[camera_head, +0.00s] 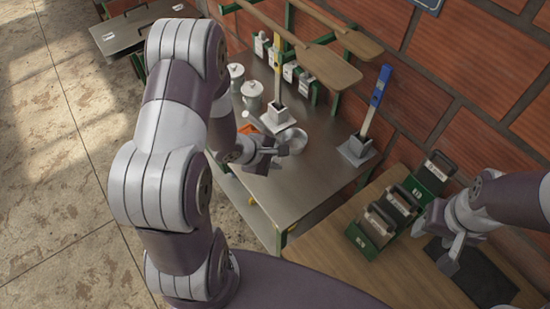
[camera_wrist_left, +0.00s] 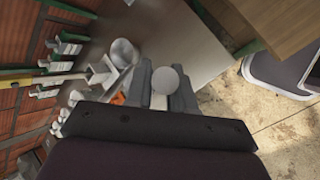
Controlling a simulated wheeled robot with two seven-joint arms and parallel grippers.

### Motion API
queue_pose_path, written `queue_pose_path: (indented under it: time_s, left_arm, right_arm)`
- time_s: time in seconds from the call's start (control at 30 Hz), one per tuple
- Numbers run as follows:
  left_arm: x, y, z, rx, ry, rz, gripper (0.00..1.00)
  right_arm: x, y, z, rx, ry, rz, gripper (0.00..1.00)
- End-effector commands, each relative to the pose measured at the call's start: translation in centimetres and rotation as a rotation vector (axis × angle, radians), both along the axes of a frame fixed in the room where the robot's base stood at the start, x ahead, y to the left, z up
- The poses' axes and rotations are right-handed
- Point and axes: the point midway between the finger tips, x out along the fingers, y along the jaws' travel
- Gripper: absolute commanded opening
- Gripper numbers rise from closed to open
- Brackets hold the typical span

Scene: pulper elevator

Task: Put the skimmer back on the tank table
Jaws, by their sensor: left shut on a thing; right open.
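My left gripper (camera_head: 262,156) is over the metal-topped table (camera_head: 275,190), near its left side. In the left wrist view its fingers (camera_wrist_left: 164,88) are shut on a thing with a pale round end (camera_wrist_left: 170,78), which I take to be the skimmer. The rest of the held thing is mostly hidden by the fingers and wrist. A round metal dish (camera_head: 293,140) is just beyond the gripper in the head view; it also shows in the left wrist view (camera_wrist_left: 123,52). My right gripper (camera_head: 452,250) is open and empty above the wooden table at right.
A yellow-handled tool in a metal holder (camera_head: 280,119), a blue-handled one (camera_head: 374,100), white lidded pots (camera_head: 251,95) and an orange item (camera_head: 247,130) are on the metal table. Green boxes (camera_head: 385,215) stand on the wooden table (camera_head: 330,255). The metal table's front part is clear.

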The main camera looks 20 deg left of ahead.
Motion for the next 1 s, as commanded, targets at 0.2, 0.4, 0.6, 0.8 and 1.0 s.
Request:
queue_pose_path:
  time_s: [0.2,0.4,0.6,0.8,1.0]
  left_arm:
    - [0.1,0.0,0.0,0.0,-0.002,0.0,0.0]
    - [0.0,0.0,-0.1,0.0,0.0,0.0,0.48]
    - [0.0,0.0,0.0,0.001,0.0,-0.001,0.48]
    - [-1.3,1.0,2.3,0.001,-0.001,0.002,0.48]
    - [-3.7,2.6,6.5,0.001,-0.002,0.004,0.48]
  right_arm:
    - [0.0,0.0,0.0,0.0,0.0,0.0,0.57]
    - [0.0,0.0,0.0,0.0,0.0,0.0,0.57]
    - [0.0,0.0,0.0,0.0,0.0,0.0,0.57]
    - [0.0,0.0,0.7,0.0,0.0,0.0,0.57]
    - [0.0,0.0,2.3,0.0,0.0,0.0,0.57]
